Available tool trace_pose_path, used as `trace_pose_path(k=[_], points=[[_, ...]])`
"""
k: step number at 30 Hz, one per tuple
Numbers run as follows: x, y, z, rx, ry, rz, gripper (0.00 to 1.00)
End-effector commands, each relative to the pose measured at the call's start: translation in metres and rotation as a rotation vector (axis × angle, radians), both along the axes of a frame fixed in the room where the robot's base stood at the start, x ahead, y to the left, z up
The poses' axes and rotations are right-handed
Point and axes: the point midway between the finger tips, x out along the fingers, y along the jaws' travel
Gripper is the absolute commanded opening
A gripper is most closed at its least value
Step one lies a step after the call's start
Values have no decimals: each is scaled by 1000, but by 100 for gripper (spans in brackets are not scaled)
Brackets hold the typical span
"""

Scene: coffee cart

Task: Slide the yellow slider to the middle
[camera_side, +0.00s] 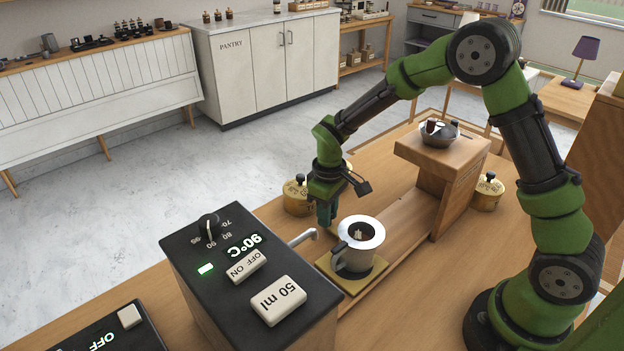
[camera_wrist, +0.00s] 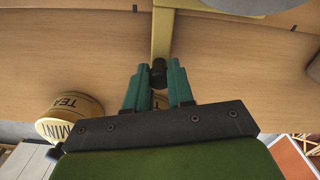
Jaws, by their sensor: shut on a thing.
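The yellow slider shows in the side view as a flat plate (camera_side: 338,283) under a metal mug (camera_side: 352,258). In the wrist view its narrow yellow bar (camera_wrist: 162,36) runs down to a dark knob (camera_wrist: 158,72). My gripper (camera_side: 326,220) is low behind the mug, beside the wooden stand. In the wrist view my gripper's teal fingers (camera_wrist: 158,84) are on either side of the dark knob, shut on the slider's end. In the side view the mug and fingers hide this grip.
The black-topped dispenser (camera_side: 250,255) stands left of the mug, its spout (camera_side: 302,236) pointing toward it. The wooden stand (camera_side: 452,180) holds a bowl (camera_side: 438,136) on the right. A tea tin (camera_wrist: 70,117) stands left of my gripper in the wrist view.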

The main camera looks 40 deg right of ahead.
Motion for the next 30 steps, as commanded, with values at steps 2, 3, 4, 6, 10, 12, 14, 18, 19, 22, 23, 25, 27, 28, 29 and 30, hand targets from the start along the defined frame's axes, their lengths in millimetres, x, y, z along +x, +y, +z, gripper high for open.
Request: trace_pose_path(k=[2,3,4,6,10,12,14,18,19,22,23,25,27,28,29,30], points=[[0,-19,1,0,0,-6,0],[0,-27,1,0,0,-7,0],[0,-33,1,0,0,-6,0],[0,-44,1,0,0,-5,0],[0,-61,1,0,0,-4,0],[0,-67,1,0,0,-3,0],[0,-70,1,0,0,-2,0],[0,-74,1,0,0,-2,0],[0,-75,1,0,0,-2,0],[0,-75,1,0,0,-2,0],[0,-75,1,0,0,-2,0],[0,-75,1,0,0,-2,0],[0,-75,1,0,0,-2,0],[0,-74,1,0,0,-2,0],[0,-74,1,0,0,-2,27],[0,-74,1,0,0,-2,33]])
